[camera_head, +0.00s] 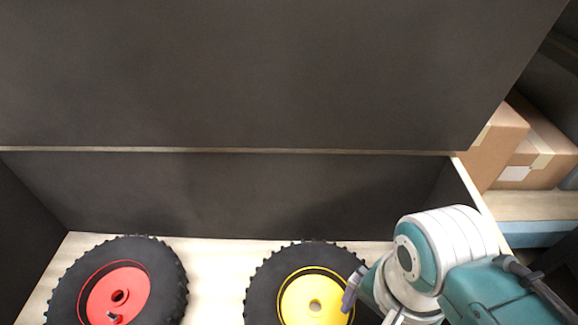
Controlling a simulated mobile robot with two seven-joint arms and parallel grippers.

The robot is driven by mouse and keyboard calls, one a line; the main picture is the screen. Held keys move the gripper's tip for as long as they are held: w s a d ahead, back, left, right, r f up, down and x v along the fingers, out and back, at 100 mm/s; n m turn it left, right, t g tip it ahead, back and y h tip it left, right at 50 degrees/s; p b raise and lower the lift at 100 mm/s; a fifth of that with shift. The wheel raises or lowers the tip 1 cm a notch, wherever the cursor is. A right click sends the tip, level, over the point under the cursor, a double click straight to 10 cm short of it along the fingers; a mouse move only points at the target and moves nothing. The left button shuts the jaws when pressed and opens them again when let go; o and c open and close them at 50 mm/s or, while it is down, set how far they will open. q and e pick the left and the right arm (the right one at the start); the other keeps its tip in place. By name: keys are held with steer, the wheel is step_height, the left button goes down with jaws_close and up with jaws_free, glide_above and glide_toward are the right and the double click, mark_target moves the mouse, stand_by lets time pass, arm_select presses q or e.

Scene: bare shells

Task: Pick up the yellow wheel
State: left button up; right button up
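The yellow wheel (315,300) has a black knobbly tyre and a yellow hub with a centre hole. It lies on the pale shelf board at the bottom middle of the head view, its lower part cut off by the picture edge. My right arm comes in from the lower right. My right gripper (353,289) is at the right side of the yellow wheel, over or against the tyre's edge. I cannot tell whether it touches the tyre, and its fingers are mostly hidden. My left gripper is out of view.
A red-hubbed wheel (118,290) lies to the left on the same pale board (215,270), with a bare gap between the wheels. Dark panels (250,190) close the back and left. Cardboard boxes (535,150) stand on a shelf at the right.

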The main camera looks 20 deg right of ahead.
step_height(320, 180, down, 5)
steer(key=b, duration=0.4)
step_height(320, 180, down, 5)
steer(key=b, duration=0.5)
steer(key=shift+w, duration=0.1)
steer(key=shift+r, duration=0.1)
steer(key=shift+c, duration=0.6)
steer(key=c, duration=1.2)
jaws_close()
